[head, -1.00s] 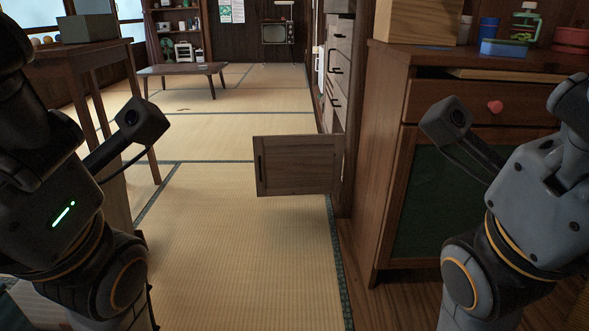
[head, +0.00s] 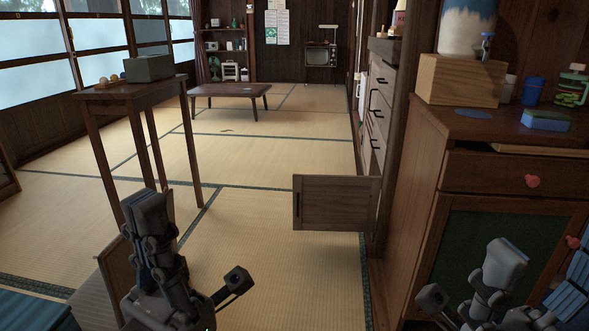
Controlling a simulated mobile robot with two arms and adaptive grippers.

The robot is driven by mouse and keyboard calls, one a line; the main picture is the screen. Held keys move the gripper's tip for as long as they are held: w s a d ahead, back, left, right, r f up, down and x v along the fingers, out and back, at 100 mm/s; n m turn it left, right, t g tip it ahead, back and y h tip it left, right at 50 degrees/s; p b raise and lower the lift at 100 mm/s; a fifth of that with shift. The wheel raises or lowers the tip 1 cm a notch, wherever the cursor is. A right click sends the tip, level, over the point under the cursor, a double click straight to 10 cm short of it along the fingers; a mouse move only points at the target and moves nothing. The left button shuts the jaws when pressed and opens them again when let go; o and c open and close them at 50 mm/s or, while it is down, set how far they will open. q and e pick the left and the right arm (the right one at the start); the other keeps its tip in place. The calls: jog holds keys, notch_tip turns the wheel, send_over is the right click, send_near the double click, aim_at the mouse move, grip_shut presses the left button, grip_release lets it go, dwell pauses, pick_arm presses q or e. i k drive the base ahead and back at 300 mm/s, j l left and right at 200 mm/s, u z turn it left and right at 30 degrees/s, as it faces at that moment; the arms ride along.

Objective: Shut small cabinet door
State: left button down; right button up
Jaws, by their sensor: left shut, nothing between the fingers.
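The small cabinet door (head: 335,203) is a grey-brown wooden panel with a dark vertical handle near its left edge. It stands open, jutting left over the tatami from the drawer cabinet (head: 379,112) at its right. My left gripper (head: 146,208) points up at the lower left, shut and empty, well apart from the door. My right gripper (head: 506,256) is at the lower right, in front of the dark wooden sideboard and apart from the small door. Whether its fingers are open is unclear. The cabinet's inside is hidden.
The sideboard (head: 455,190) at the right carries a wooden box (head: 460,80), cups and a blue container. A side table (head: 125,93) with a grey box stands left; a low table (head: 229,91) is farther back. Tatami left of the door is clear.

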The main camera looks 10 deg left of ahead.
aim_at(336, 204)
jog(key=i+j+z, duration=0.2)
jog(key=i+j, duration=0.15)
jog(key=i, duration=0.35)
jog(key=i+j+z, duration=0.15)
jog(key=i+j, duration=0.3)
jog(key=i, duration=0.2)
jog(key=i+j+z, duration=0.2)
jog(key=i+j, duration=0.35)
jog(key=i, duration=0.1)
